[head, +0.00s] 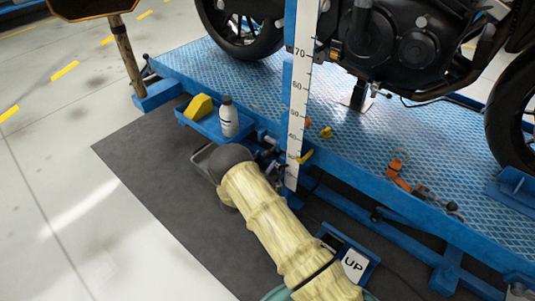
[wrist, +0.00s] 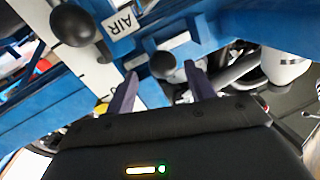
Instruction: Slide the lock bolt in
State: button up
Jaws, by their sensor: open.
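In the wrist view a round black knob (wrist: 162,65) shows between my fingertips, in front of a blue bar with pale metal parts. It looks like the handle of the lock bolt; how far the bolt is in cannot be told. My gripper (wrist: 160,70) is open, one dark finger on each side of the knob; whether either touches it is not clear. In the head view my arm's dark wrist hides most of my gripper, low beside the blue lift by the foot of the white ruler.
A second black ball knob (wrist: 72,25) stands left of the AIR label (wrist: 122,22). The ruler (head: 301,90) rises close by. A bottle (head: 228,118) and yellow wedge (head: 199,107) sit on a side tray. A motorcycle (head: 410,40) stands on the lift (head: 350,150); an UP pedal (head: 354,265) lies right of my arm.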

jog(key=p+v, duration=0.5)
jog(key=v, duration=0.8)
jog(key=shift+s+a, duration=0.2)
jog(key=shift+s, duration=0.15)
jog(key=w+d+r+n+g+y+p, duration=0.25)
jog(key=w+r+y, duration=0.35)
jog(key=r, duration=0.6)
notch_tip(320, 180, up, 10)
jog(key=d+n+g+y+p, duration=0.2)
jog(key=y+p, duration=0.1)
jog(key=s+d+r+n+g+p, duration=0.25)
jog(key=s+d+r, duration=0.25)
jog(key=s, duration=0.4)
jog(key=s+d+r+n+g+y+p, duration=0.1)
jog(key=s+d+r+g+p, duration=0.2)
jog(key=s+r, duration=0.45)
jog(key=s+d+r+n+g+p, duration=0.1)
jog(key=s+d+r+g, duration=0.15)
jog(key=s+d, duration=0.6)
jog(key=w+a+p+v, duration=0.1)
jog(key=w+p+v, duration=0.2)
jog(key=p+v, duration=1.5)
jog(key=w+a+r+p+v, duration=0.1)
jog(key=w+a+p+v, duration=0.1)
jog(key=p+v, duration=1.6)
jog(key=shift+w+r+p, duration=0.3)
jog(key=shift+w+r, duration=0.2)
jog(key=shift+r, duration=0.4)
